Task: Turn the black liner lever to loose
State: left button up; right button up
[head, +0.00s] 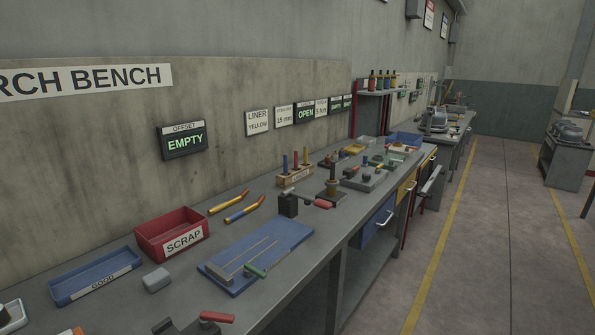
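No lever that I can surely name as the black liner lever stands out. A small black block (288,205) on the bench carries a dark arm ending in a red grip (323,204). Behind it stands a dark upright post (332,180) on a base. A second red grip (217,317) on a dark fitting is cut off at the bottom edge. A wall sign (257,122) reads LINER YELLOW. Neither of my grippers is in view.
The bench holds a blue GOOD tray (97,283), a red SCRAP bin (172,234), a blue mat (285,238) with rods, a rack (295,178) of coloured sticks and two yellow-ended tools (244,210). An OFFSET display (184,141) reads EMPTY. The floor (480,260) at right is clear.

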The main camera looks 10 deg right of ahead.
aim_at(340, 178)
jog(key=k, duration=0.9)
jog(key=z, duration=0.75)
jog(key=i, duration=1.45)
jog(key=u, duration=0.75)
jog(key=i, duration=0.75)
